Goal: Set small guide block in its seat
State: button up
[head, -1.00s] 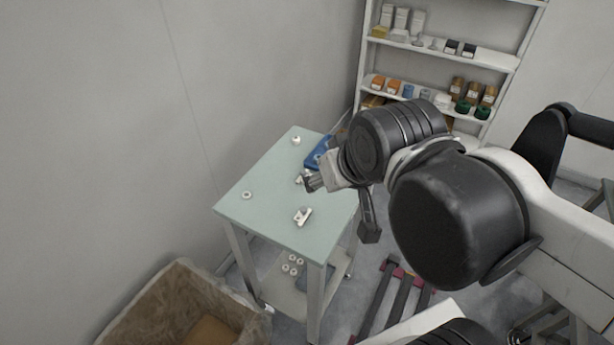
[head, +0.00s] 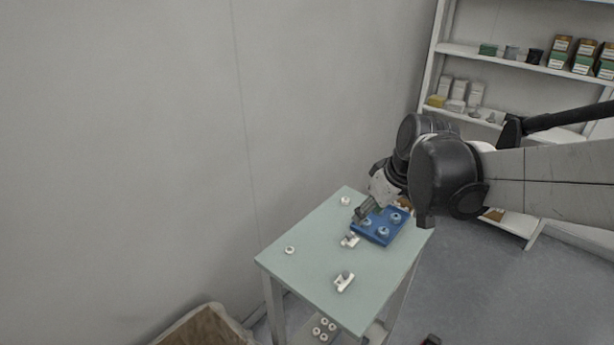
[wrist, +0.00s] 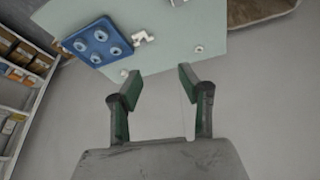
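A white stepped block (head: 350,240) lies beside the blue base plate (head: 380,236); it also shows in the wrist view (wrist: 143,38). A second white block with a grey part (head: 344,281) lies nearer the table's front. I cannot tell for sure which is the small guide block. The blue plate (wrist: 84,47) carries several pale round pieces; I cannot make out a seat for the block. My gripper (wrist: 158,84) is open and empty, with green-lined fingers pointing towards the table edge. In the head view my gripper (head: 364,210) overlaps the plate's left corner.
The pale green table (head: 315,255) has bare room at its middle and left. Small white rings lie at its back (head: 345,201) and left (head: 290,250). A lower shelf holds several rings (head: 323,329). A brown bin (head: 205,330) stands in front; shelving (head: 470,55) stands behind.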

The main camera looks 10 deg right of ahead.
jog(key=w+d+f+n+g+y, duration=0.1)
jog(key=w+d+f+n, duration=0.25)
jog(key=w+f, duration=0.25)
send_over(350, 235)
jog(key=s+d, duration=0.1)
jog(key=s, duration=0.1)
jog(key=shift+m, duration=0.25)
notch_tip(350, 235, down, 8)
jog(key=shift+s+d+f+b, duration=0.1)
jog(key=shift+f+b, duration=0.1)
jog(key=shift+b, duration=0.1)
jog(key=shift+w+x, duration=0.15)
jog(key=shift+x, duration=0.75)
jog(key=shift+w+x, duration=0.2)
jog(key=shift+x, duration=0.75)
jog(key=shift+w+f, duration=0.2)
jog(key=shift+f, duration=0.4)
jog(key=shift+c, duration=0.5)
grip_shut()
